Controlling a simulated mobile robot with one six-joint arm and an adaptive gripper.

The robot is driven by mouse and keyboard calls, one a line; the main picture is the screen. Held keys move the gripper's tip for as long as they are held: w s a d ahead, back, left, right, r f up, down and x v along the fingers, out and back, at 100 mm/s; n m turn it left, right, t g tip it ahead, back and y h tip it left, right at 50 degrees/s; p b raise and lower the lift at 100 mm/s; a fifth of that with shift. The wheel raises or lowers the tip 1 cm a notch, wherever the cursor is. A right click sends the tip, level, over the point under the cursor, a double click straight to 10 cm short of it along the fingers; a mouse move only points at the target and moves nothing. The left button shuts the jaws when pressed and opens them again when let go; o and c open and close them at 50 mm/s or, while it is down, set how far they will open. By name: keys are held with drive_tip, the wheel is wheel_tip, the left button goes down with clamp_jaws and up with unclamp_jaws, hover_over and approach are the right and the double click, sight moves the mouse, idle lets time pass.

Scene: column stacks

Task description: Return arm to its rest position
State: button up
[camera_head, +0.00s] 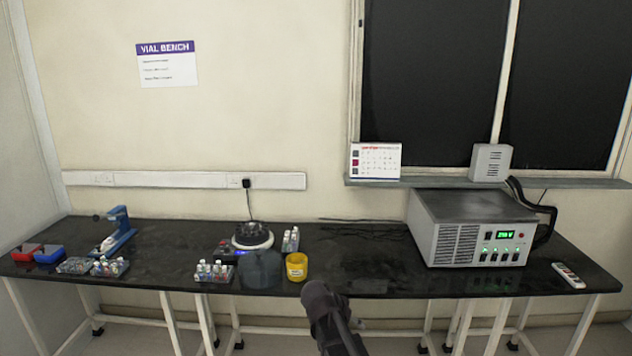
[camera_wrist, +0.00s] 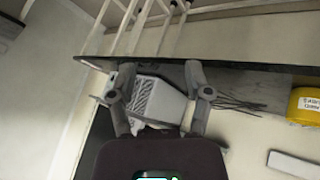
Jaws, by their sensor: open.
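My gripper (camera_wrist: 160,80) shows in the wrist view with its two fingers spread apart and nothing between them. Beyond the fingers, in the background, is the grey power unit (camera_wrist: 158,103), seen turned over. In the head view a dark part of my arm (camera_head: 332,318) rises at the bottom centre, in front of the bench's front edge. The fingers cannot be made out there.
The black bench (camera_head: 360,272) carries a grey power unit (camera_head: 450,240) at right, a yellow tub (camera_head: 296,267), a dark grey container (camera_head: 260,270), a round device (camera_head: 252,237), vial racks (camera_head: 213,271), a blue tool (camera_head: 120,230) and red (camera_head: 26,252) and blue (camera_head: 49,254) boxes. The bench centre-right is clear.

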drive_tip(key=s+d+f+n+g+y, duration=0.1)
drive_tip(key=s+d+n+y, duration=0.1)
drive_tip(key=s, duration=0.6)
drive_tip(key=s+d+f+n+g+y+p, duration=0.1)
drive_tip(key=s+d+n+g+y, duration=0.1)
drive_tip(key=s, duration=0.6)
drive_tip(key=d+n+y, duration=0.1)
drive_tip(key=d+y, duration=0.1)
drive_tip(key=d, duration=0.1)
drive_tip(key=shift+f+n+g+y, duration=0.2)
drive_tip(key=shift+n+g+y, duration=0.1)
drive_tip(key=shift+w+d, duration=0.1)
idle(0.5)
drive_tip(key=shift+c, duration=0.5)
drive_tip(key=shift+s, duration=0.2)
